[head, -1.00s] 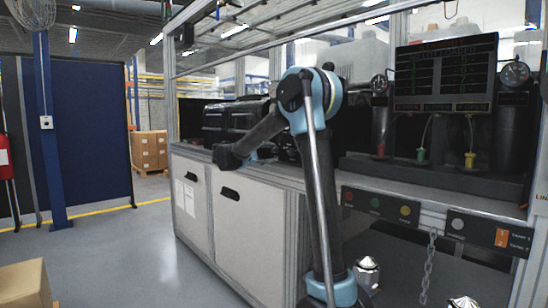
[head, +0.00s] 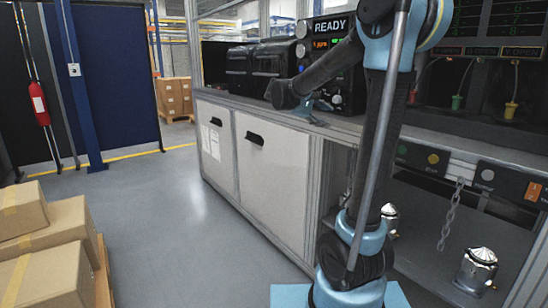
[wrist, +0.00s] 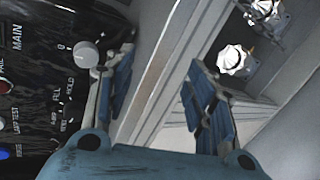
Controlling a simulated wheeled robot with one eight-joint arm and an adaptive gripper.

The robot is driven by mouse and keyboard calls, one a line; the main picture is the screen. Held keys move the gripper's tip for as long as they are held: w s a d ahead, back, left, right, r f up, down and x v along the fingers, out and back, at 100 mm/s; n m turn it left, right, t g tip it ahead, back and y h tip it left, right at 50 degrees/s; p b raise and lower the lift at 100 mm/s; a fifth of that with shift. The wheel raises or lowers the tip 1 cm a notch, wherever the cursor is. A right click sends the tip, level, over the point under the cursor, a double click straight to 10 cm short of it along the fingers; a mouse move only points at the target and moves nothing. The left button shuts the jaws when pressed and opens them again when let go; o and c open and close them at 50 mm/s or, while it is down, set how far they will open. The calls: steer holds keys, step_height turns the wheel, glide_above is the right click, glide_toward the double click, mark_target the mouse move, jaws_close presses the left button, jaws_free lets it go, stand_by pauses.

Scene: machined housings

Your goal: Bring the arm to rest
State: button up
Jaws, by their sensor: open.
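My arm (head: 380,130) stands bent at the right of centre in the head view, its upper part cut off by the top edge. Its forearm reaches left and down to a dark wrist end near the worktop. My gripper shows in the wrist view (wrist: 160,90) with its two blue-padded fingers wide apart and nothing between them. In the head view the gripper is mostly hidden behind the wrist. A black panel with knobs (wrist: 87,53) is close beside the left finger in the wrist view.
The worktop over white cabinets (head: 270,165) carries black cases (head: 260,68) and a unit reading READY (head: 331,27). Silver housings (head: 477,270) stand on the lower shelf at right, near a hanging chain (head: 450,215). Cartons (head: 45,275) are at lower left. The middle floor is clear.

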steer(key=s+d+f+m+g+y, duration=0.25)
steer(key=s+f, duration=0.45)
steer(key=s, duration=0.4)
steer(key=s+d+f+m+g+y, duration=0.1)
steer(key=s+d+f+m+y, duration=0.15)
steer(key=s+f, duration=0.6)
steer(key=s+a+f+m+y, duration=0.2)
steer(key=s+f, duration=0.3)
steer(key=s, duration=0.4)
steer(key=s+a+f+m+y, duration=0.1)
steer(key=s+a+f+y, duration=0.3)
steer(key=s, duration=0.5)
step_height(320, 180, down, 2)
steer(key=shift+a+f+m+g, duration=0.15)
steer(key=shift+m+g, duration=0.25)
steer(key=shift+g, duration=0.05)
steer(key=shift+w+f, duration=0.2)
steer(key=shift+w, duration=0.3)
steer(key=shift+c, duration=0.6)
